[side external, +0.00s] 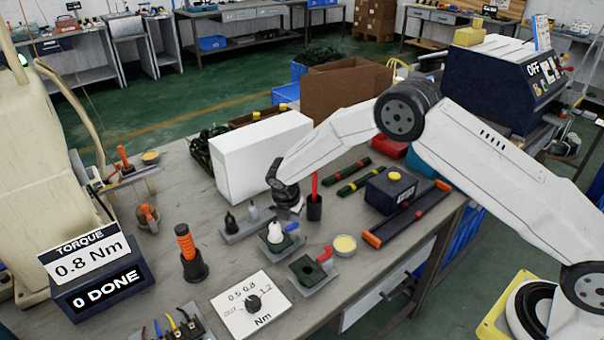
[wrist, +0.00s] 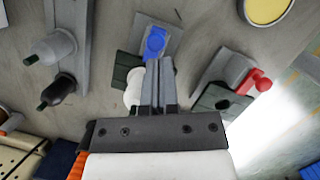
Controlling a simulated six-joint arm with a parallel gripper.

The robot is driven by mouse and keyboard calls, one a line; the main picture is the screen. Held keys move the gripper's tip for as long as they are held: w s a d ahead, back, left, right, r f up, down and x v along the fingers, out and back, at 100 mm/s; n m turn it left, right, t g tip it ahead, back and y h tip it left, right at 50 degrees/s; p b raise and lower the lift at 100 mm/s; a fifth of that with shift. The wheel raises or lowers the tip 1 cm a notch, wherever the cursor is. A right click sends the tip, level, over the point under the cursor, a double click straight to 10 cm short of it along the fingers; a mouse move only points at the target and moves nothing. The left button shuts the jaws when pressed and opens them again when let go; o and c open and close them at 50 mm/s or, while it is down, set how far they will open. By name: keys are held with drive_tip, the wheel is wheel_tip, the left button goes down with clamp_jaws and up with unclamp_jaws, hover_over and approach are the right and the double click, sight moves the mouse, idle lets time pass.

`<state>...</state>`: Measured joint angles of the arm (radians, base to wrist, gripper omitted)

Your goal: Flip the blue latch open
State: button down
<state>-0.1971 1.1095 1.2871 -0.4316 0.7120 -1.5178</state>
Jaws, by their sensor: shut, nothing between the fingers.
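The blue latch (wrist: 154,42) sits on a grey plate beside a dark green block (wrist: 126,75) with a white rounded part (wrist: 132,97), partly hidden by my fingers. In the side view the blue latch (side external: 291,227) shows small at the right of the white part (side external: 275,233). My gripper (wrist: 158,62) is shut and empty, its fingertips very close to the latch's near end in the wrist view. I cannot tell whether they touch. In the side view my gripper (side external: 294,209) is just above the fixture.
A similar fixture with a red latch (side external: 325,254) and green block (side external: 306,269) stands just in front. A yellow-topped tin (side external: 344,244), a dark cup with a red tool (side external: 314,205), a plate with bottle-like parts (wrist: 66,60) and a white box (side external: 255,155) stand close by.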

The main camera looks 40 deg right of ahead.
drive_tip(key=v, duration=0.9)
drive_tip(key=shift+a, duration=0.15)
drive_tip(key=shift+s, duration=0.1)
drive_tip(key=s+d+r+m+y, duration=0.1)
drive_tip(key=s+d+r+m, duration=0.2)
drive_tip(key=s+m, duration=0.8)
drive_tip(key=s+d+r+m+t+y, duration=0.1)
drive_tip(key=s+d+r+m, duration=0.3)
drive_tip(key=s+m, duration=0.8)
drive_tip(key=s+d, duration=0.1)
drive_tip(key=s, duration=0.2)
drive_tip(key=shift+s+d+r+y, duration=0.15)
drive_tip(key=shift+s+d+y, duration=0.25)
